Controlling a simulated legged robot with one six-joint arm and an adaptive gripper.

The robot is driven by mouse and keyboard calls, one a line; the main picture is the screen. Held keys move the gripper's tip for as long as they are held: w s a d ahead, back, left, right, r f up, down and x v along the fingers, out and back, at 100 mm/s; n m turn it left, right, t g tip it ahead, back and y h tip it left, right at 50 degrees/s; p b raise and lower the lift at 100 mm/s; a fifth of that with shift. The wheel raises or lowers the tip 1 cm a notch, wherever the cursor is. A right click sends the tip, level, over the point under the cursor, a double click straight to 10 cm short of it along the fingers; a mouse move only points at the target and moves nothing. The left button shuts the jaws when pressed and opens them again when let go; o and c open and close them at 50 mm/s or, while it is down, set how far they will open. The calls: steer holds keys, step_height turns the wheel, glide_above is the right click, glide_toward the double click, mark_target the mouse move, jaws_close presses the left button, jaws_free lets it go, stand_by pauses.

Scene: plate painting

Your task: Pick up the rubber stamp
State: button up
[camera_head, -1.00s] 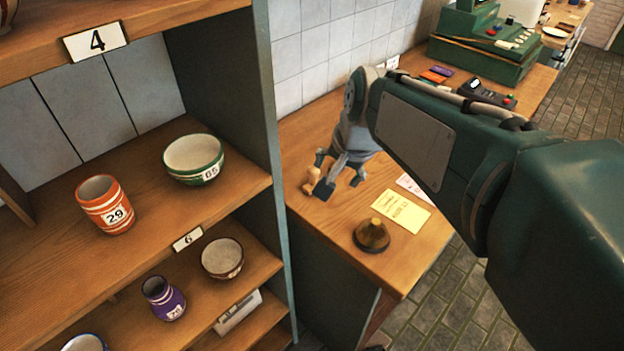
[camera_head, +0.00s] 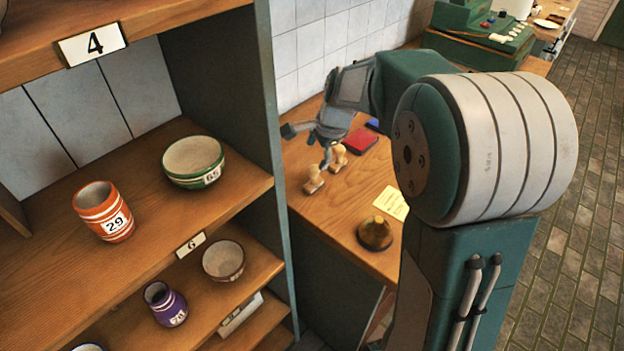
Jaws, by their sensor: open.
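Two small wooden stamps with knobbed handles stand on the wooden counter (camera_head: 340,210). The nearer stamp (camera_head: 314,181) is to the left, and the farther stamp (camera_head: 339,158) is just behind it to the right. My gripper (camera_head: 308,150) is open and empty, with its fingers spread above and behind the stamps. One finger points left. Another hangs down close to the two stamps in the picture; I cannot tell whether it touches either.
A red pad (camera_head: 361,143) and a partly hidden blue pad (camera_head: 373,124) lie behind the stamps. A brass bell (camera_head: 375,233) and a yellow note (camera_head: 392,203) are nearer. A shelf (camera_head: 215,90) with pottery stands left. A green register (camera_head: 480,45) is at the back.

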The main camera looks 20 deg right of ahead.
mark_target(315, 167)
steer(key=x, duration=0.6)
steer(key=shift+s+d+f, duration=0.25)
steer(key=shift+s+d, duration=0.05)
steer(key=shift+d, duration=0.05)
steer(key=shift+w+a+f, duration=0.15)
steer(key=shift+f, duration=0.2)
jaws_close()
